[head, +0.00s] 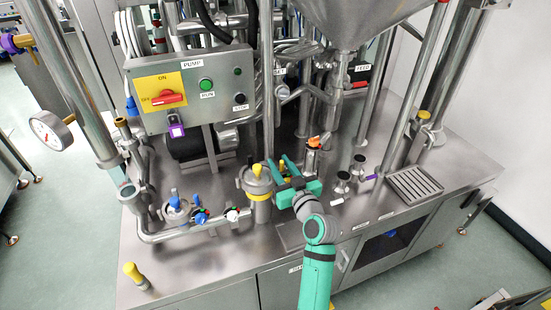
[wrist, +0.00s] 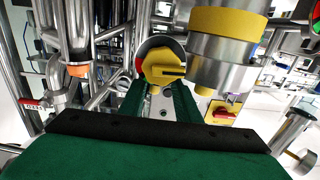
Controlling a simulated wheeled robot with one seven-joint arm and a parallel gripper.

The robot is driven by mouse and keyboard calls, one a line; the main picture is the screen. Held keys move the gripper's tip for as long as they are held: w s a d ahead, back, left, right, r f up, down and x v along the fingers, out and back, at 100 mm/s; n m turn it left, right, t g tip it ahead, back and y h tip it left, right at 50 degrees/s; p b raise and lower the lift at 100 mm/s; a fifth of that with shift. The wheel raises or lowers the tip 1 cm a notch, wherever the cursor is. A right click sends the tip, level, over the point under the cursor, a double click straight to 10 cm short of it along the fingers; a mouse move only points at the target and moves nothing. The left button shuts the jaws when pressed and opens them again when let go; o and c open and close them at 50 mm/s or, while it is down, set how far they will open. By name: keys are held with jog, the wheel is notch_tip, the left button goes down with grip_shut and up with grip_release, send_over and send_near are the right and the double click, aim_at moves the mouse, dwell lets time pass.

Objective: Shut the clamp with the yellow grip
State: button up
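My gripper (head: 279,165) is at the middle of the steel bench in the head view, with its green fingers apart. In the wrist view, the yellow grip (wrist: 163,65) lies straight ahead, between or just beyond the fingertips (wrist: 160,88). A round metal rim with some red and green shows behind it. A sliver of yellow (head: 283,168) shows between the fingers in the head view. I cannot tell whether the fingers touch the grip. The clamp body and how far it is closed are mostly hidden by the grip and my fingers.
A steel canister (head: 257,183) with yellow parts stands close left of my gripper. It shows large in the wrist view (wrist: 222,62). An orange-topped valve (head: 315,143) stands close right. Blue and white handles (head: 201,217) lie further left. The bench front (head: 215,265) is partly clear.

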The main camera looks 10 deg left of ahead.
jog(key=v, duration=0.6)
jog(key=shift+s, duration=0.25)
jog(key=shift+w, duration=0.1)
